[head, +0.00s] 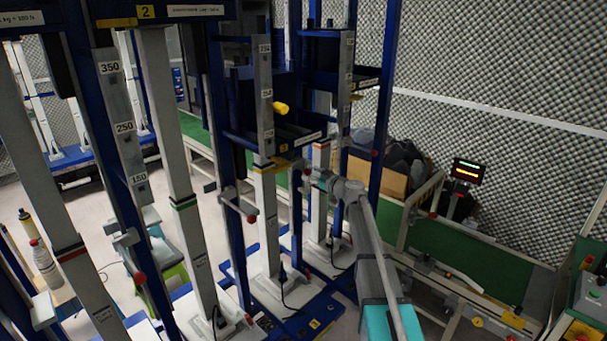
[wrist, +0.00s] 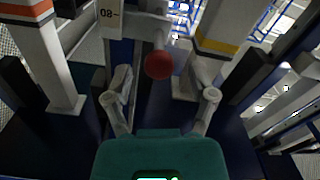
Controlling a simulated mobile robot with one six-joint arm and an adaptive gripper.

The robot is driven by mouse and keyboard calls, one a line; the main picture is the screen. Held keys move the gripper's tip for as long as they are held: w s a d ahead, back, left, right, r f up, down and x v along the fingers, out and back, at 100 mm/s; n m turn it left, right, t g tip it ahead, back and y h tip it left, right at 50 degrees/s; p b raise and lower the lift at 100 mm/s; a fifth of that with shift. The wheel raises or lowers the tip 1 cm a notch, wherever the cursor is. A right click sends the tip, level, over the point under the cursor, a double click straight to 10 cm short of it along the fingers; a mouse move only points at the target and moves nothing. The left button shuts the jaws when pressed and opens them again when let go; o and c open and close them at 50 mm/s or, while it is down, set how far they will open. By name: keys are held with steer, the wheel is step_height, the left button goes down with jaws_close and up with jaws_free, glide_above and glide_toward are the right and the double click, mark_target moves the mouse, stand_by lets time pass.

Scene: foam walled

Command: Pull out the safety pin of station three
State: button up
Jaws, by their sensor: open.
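A red ball knob (wrist: 158,65) sits at the end of a grey rod that comes from a bracket on a rail, in the wrist view. I take it to be the safety pin; the rod's inner end is hidden in the bracket. My gripper (wrist: 162,88) is open, with one finger on each side below the knob, and holds nothing. In the head view my gripper (head: 318,181) is beside the blue frame behind the yellow-banded post (head: 265,200). A small red knob (head: 307,172) shows at its tips. I cannot tell whether the fingers touch it.
An orange-banded post (wrist: 38,60) stands left and a yellow-banded post (wrist: 218,35) right of my gripper in the wrist view. Another red knob (head: 251,218) is on the nearer rail. A conveyor with a green belt (head: 490,265) lies to the right.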

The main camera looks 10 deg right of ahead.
steer(key=shift+x, duration=0.95)
jaws_close()
